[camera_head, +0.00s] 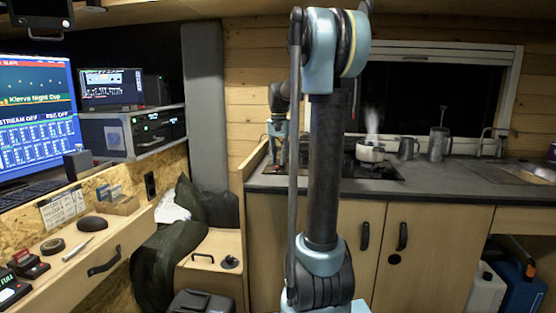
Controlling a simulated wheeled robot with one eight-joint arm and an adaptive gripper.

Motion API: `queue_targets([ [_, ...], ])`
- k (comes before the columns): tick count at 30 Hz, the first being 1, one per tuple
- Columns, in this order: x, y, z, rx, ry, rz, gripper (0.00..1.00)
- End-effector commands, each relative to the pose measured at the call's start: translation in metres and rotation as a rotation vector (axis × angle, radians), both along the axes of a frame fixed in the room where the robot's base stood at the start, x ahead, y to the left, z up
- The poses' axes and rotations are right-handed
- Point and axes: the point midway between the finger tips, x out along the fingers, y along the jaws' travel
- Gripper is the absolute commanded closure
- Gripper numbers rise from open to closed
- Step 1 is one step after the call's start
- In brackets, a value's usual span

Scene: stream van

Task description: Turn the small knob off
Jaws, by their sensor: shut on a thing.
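My gripper (277,163) points down at the left end of the black hob (385,173) on the grey counter, small in the picture and beside my arm. It is shut on what seems to be the small knob. The knob is too small and too covered by the fingers to make out, and its turn position cannot be told. A light-coloured pot (370,153) stands on the hob with steam rising above it.
My upright arm hides part of the hob and counter. Wooden cupboard doors (425,255) are below. A desk with screens is at left.

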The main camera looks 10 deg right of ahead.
Motion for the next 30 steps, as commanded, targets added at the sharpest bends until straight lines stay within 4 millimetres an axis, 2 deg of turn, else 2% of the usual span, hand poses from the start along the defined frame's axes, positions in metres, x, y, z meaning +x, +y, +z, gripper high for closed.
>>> queue_targets([
  [9,0.0038,-0.0001,0.0014,0.001,-0.007,-0.085,1.0],
  [23,0.0037,0.0,0.0013,0.001,-0.007,-0.094,1.0],
  [24,0.0035,-0.0001,0.0013,0.0,-0.007,-0.094,0.68],
  [25,0.0032,0.0,0.0013,0.0,-0.006,-0.094,0.62],
  [26,0.003,0.0,0.0012,0.0,-0.006,-0.094,0.56],
  [30,0.0019,-0.0002,0.0008,0.0,-0.004,-0.094,0.56],
])
